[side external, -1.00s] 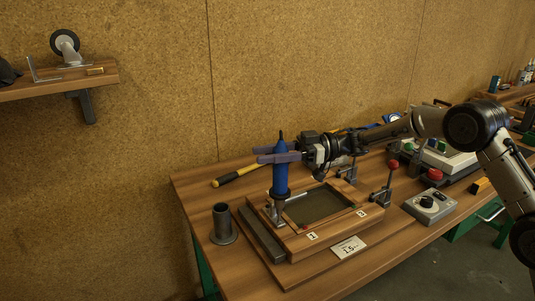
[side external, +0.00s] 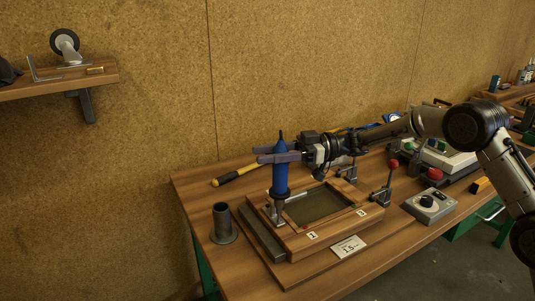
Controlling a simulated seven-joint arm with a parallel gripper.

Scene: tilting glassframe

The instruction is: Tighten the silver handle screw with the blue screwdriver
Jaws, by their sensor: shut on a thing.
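The screwdriver stands over the left corner of the wooden frame (side external: 290,243), above a silver bracket-like piece (side external: 274,213). The silver handle screw is too small to make out, and I cannot tell whether the screwdriver's tip touches it.
A dark grey cup (side external: 222,223) stands left of the frame. A yellow-and-black tool (side external: 236,176) lies behind. A red-knobbed lever (side external: 391,178) and a grey dial box (side external: 430,204) stand to the right. A label card (side external: 348,247) lies in front.

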